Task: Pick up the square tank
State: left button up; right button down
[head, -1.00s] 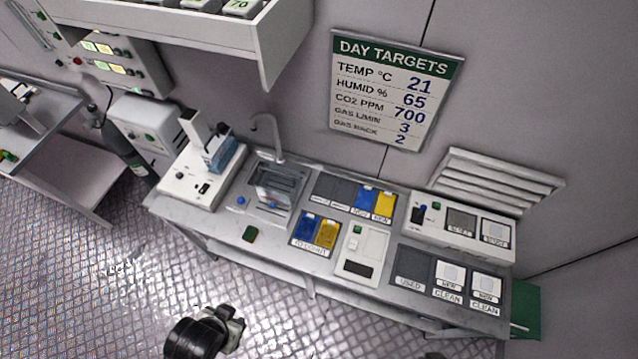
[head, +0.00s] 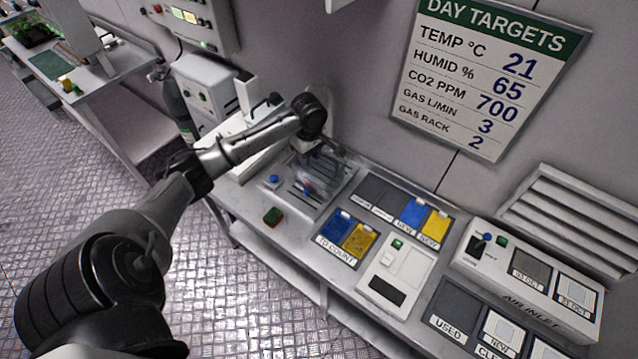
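A clear, box-like tank (head: 316,178), most likely the square tank, stands in the grey sink-like tray (head: 342,193) on the bench. Its outline is faint and partly covered by my arm. My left arm comes in from the lower left, and its gripper (head: 328,152) is at the upper part of the tank. The fingers are small and blurred against the tank. I cannot tell whether they touch it or are open or shut. My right gripper is not in view.
A tap stands behind the tray, partly hidden by my arm. A white instrument (head: 245,128) stands left of it. Blue and yellow cards (head: 348,232) and a white device (head: 396,272) lie to the right. A green-topped block (head: 272,216) sits near the front edge.

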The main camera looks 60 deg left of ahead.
pick_arm(q)
jog(key=a+n, duration=0.1)
jog(key=a, duration=0.1)
jog(key=n+b, duration=0.1)
send_over(308, 176)
notch_tip(308, 176, down, 6)
jog(key=shift+a+f, duration=0.1)
jog(key=shift+f, duration=0.15)
jog(key=shift+f+b, duration=0.6)
jog(key=shift+f, duration=2.35)
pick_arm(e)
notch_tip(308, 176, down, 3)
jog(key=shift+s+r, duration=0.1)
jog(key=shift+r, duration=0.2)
pick_arm(q)
jog(key=shift+f+p, duration=0.25)
jog(key=shift+p, duration=0.35)
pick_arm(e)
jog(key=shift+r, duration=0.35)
pick_arm(q)
grip_shut()
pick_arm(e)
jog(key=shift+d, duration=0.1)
